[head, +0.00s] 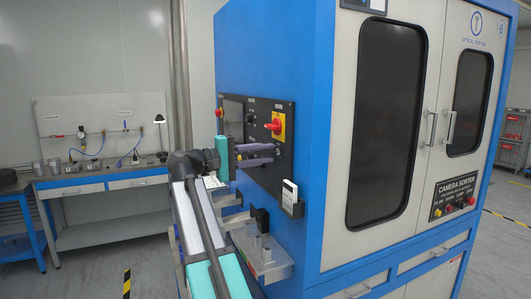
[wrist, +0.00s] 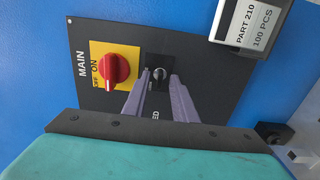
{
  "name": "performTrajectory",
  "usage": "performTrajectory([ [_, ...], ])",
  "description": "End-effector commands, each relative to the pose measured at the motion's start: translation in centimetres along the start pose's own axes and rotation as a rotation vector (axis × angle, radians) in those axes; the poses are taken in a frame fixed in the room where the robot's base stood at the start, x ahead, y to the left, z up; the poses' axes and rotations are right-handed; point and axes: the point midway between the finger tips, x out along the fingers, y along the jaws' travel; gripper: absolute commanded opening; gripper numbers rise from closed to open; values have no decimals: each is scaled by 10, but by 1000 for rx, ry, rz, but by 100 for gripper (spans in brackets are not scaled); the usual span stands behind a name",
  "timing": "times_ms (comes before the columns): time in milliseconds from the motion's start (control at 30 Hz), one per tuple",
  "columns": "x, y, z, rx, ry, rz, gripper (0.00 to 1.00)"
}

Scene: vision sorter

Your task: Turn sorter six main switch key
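The sorter (head: 318,120) is a tall blue and white cabinet marked 6. Its black side panel (head: 262,178) carries a red MAIN rotary switch on a yellow plate (head: 275,125). In the wrist view, the red knob (wrist: 117,68) is at upper left, its white mark towards the bottom. Right of it is a small dark key switch (wrist: 160,73) with a light face. My gripper (head: 276,152) is at the panel below the red switch. In the wrist view, its purple fingers (wrist: 160,79) are apart, tips either side of the small switch; I cannot tell whether they touch it.
A white counter reading PART 210, 100 PCS (wrist: 252,22) hangs on the panel's lower right edge. A grey bracket (head: 262,258) juts from the cabinet below my gripper. A workbench (head: 105,181) with cups and hoses stands at the left wall. Floor between is clear.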

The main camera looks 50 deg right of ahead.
Motion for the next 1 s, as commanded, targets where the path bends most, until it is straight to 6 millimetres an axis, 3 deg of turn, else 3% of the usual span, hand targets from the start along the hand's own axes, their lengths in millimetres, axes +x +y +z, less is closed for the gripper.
performTrajectory([
  [433,8,0,0,0,-2,0,25],
  [600,8,0,0,0,-2,0,0],
  [1000,8,-1,0,27,-1,-1,0],
])
